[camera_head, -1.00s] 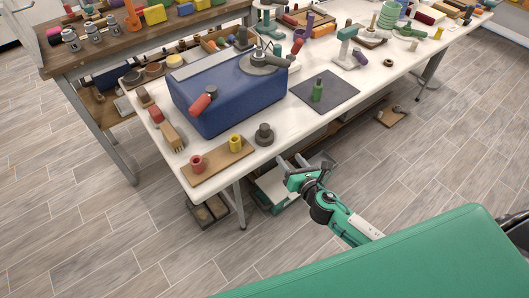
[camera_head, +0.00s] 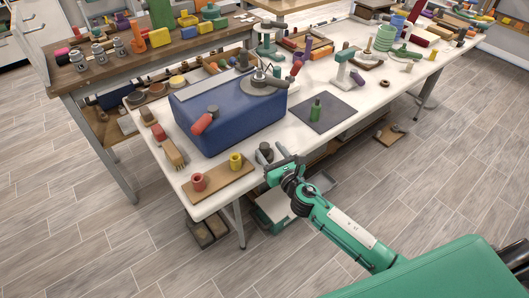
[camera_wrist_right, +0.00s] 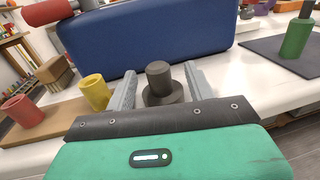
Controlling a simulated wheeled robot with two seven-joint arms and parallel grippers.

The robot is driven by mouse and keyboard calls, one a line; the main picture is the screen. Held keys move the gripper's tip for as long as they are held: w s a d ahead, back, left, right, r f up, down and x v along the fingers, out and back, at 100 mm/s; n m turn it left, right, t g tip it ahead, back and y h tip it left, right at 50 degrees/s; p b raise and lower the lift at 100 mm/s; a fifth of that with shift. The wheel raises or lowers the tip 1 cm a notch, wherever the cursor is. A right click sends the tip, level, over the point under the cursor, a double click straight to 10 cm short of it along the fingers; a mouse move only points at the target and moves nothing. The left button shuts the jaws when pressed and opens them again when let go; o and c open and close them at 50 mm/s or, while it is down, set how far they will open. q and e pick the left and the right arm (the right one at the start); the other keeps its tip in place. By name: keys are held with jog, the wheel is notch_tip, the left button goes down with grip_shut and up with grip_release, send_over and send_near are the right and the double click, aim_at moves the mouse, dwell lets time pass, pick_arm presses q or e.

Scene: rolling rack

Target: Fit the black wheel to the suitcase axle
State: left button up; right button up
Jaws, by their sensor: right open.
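The blue suitcase (camera_head: 228,118) lies on the white table, and its side fills the back of the right wrist view (camera_wrist_right: 145,38). A dark grey, stepped round piece (camera_wrist_right: 159,88), which looks like the black wheel, stands on the table in front of it. In the head view this piece (camera_head: 265,147) is partly hidden by my gripper. My right gripper (camera_head: 269,156) is open at the table's front edge. In the wrist view its two grey fingers (camera_wrist_right: 159,74) show on either side of the piece, without visible contact. I cannot make out the axle. My left gripper is not in view.
A wooden board (camera_head: 219,184) with red and yellow cylinders lies left of the gripper. A dark mat (camera_head: 330,117) with a green bottle-shaped piece (camera_head: 315,111) lies to the right. A red-handled tool (camera_head: 204,122) rests against the suitcase.

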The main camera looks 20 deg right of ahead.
aim_at(262, 143)
jog(key=w, duration=0.1)
jog(key=w+a, duration=0.1)
jog(key=w, duration=0.3)
jog(key=shift+a+f, duration=0.15)
jog(key=shift+f, duration=0.15)
grip_shut()
